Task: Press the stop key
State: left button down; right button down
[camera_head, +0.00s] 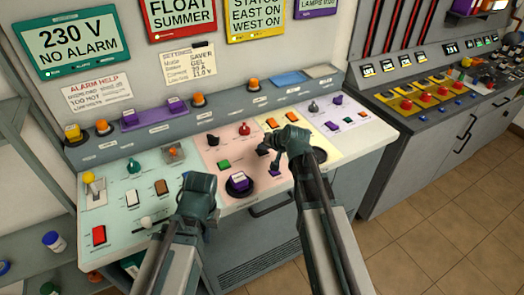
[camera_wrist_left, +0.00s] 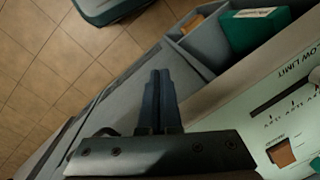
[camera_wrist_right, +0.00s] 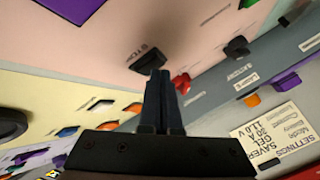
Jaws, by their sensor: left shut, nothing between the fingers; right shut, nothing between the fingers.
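In the right wrist view a small dark key (camera_wrist_right: 147,61) sits on the pink panel, beside a label that seems to read STOP. My right gripper (camera_wrist_right: 158,73) is shut and empty, its tips right at this key in the picture; I cannot tell whether they touch it. In the head view the right gripper (camera_head: 264,150) is over the border of the pink and yellow panels, and I cannot make out the key there. My left gripper (camera_wrist_left: 158,73) is shut and empty near the console's front edge; its wrist shows in the head view.
Orange lamps (camera_head: 198,99) line the raised back ledge. A second console (camera_head: 440,110) stands at right. Tiled floor (camera_head: 425,220) is clear.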

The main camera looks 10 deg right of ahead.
aim_at(263, 152)
jog(key=shift+f, duration=0.2)
jog(key=shift+r, duration=0.1)
dwell(0.4)
jog(key=shift+r+p, duration=0.75)
jog(key=shift+r, duration=0.1)
notch_tip(263, 152, up, 5)
jog(key=p, duration=0.5)
dwell(0.4)
